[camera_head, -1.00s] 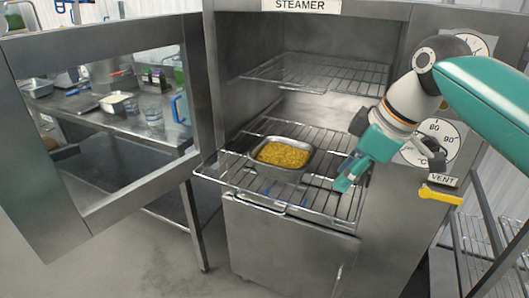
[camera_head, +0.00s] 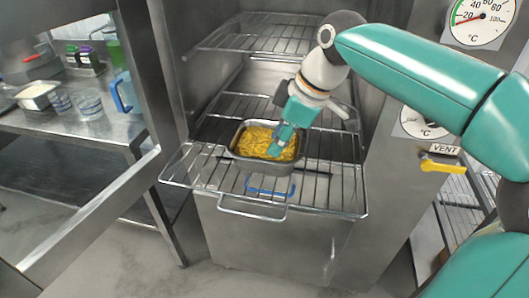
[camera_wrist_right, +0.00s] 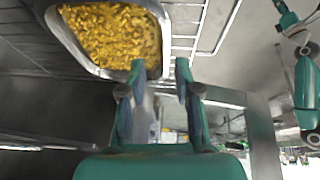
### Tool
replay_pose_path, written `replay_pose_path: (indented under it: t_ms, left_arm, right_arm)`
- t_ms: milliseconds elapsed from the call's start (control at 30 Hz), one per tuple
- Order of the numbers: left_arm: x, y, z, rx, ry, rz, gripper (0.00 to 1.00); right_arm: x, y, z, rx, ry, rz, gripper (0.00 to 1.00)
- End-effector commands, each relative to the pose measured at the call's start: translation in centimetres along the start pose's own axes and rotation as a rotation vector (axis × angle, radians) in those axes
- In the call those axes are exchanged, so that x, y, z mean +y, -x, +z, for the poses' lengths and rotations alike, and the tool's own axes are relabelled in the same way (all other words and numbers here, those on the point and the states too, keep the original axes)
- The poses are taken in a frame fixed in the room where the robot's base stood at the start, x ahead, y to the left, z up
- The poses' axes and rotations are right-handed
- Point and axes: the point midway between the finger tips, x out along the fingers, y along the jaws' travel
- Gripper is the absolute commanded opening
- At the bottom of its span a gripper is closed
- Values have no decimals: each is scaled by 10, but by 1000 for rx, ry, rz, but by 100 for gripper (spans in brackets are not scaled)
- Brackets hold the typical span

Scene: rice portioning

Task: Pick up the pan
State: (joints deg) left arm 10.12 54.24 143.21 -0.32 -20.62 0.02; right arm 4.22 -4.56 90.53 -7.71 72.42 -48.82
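The pan (camera_head: 240,150) is a shallow metal tray full of yellow food, resting on the pulled-out lower wire rack of the steamer. It also shows at the top left of the right wrist view (camera_wrist_right: 88,66). My right gripper (camera_head: 276,150) reaches down over the right part of the pan. In the right wrist view its two fingers (camera_wrist_right: 160,70) are apart, with nothing held between them, and their tips are close to the pan's rim corner. Whether they touch the rim I cannot tell. My left gripper is not in view.
The lower rack (camera_head: 334,185) sticks out of the steamer, with bare wire around the pan. An upper rack (camera_head: 260,38) is above and behind. The open steamer door (camera_head: 100,208) stands at the left. A side table (camera_head: 100,128) holds containers.

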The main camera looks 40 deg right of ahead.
Motion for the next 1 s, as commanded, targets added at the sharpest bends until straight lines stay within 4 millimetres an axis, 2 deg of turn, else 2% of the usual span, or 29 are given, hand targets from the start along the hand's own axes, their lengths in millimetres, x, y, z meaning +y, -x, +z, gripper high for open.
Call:
replay_pose_path:
  t_ms: [33, 100, 433, 700, 833, 1000]
  left_arm:
    - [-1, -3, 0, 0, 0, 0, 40]
    - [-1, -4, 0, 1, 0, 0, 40]
    - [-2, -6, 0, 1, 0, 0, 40]
    - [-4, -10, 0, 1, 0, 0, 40]
    - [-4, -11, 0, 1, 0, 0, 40]
    - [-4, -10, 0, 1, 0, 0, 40]
  right_arm:
    - [-1, -12, 1, -3, 0, -3, 32]
    - [-1, -24, 1, -2, 0, -3, 32]
    - [0, -47, 0, -1, 0, -1, 32]
    - [0, -86, 0, -2, 0, -2, 32]
    - [0, -94, 0, -1, 0, -1, 32]
    - [0, -95, 0, 1, 0, 1, 32]
